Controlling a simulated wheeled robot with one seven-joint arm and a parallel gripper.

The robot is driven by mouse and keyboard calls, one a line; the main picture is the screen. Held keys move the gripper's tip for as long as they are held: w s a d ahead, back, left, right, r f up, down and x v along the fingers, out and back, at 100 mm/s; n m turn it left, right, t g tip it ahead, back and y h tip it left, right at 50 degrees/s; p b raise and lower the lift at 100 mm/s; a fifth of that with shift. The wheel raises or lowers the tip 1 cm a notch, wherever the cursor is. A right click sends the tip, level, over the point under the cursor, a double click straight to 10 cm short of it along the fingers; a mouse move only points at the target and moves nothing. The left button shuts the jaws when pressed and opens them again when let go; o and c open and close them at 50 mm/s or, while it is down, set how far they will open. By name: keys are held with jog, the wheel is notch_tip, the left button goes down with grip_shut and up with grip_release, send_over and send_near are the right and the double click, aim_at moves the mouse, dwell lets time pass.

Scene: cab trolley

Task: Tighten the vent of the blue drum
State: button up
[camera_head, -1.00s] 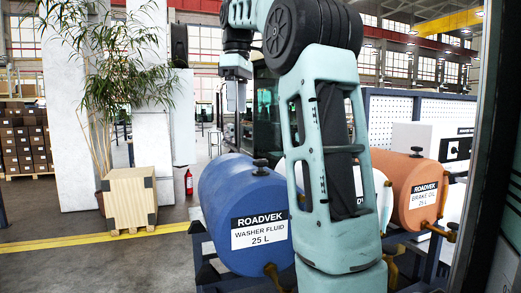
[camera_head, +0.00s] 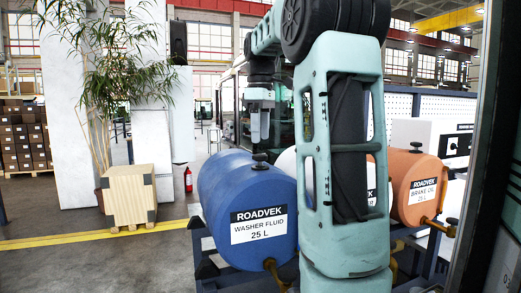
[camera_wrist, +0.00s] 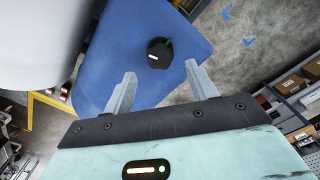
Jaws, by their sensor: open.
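The blue drum (camera_head: 245,200) lies on its side on a rack and is labelled washer fluid, 25 L. Its black vent knob (camera_head: 261,158) stands on top, and it also shows in the wrist view (camera_wrist: 159,53) with a small white mark. My gripper (camera_head: 260,138) hangs pointing down over the drum, close above the vent in the head view. In the wrist view my gripper (camera_wrist: 162,82) has its two fingers apart and empty, with the vent beyond the tips and roughly between them. The exact gap in height is hard to tell.
An orange brake oil drum (camera_head: 407,188) lies to the right, with a white drum (camera_head: 286,165) between, partly hidden by my arm. A brass tap (camera_head: 274,272) sticks out at the blue drum's front. A wooden crate (camera_head: 130,195) stands on open floor at left.

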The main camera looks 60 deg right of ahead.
aim_at(260, 154)
jog(key=shift+f, duration=2.45)
jog(key=c, duration=1)
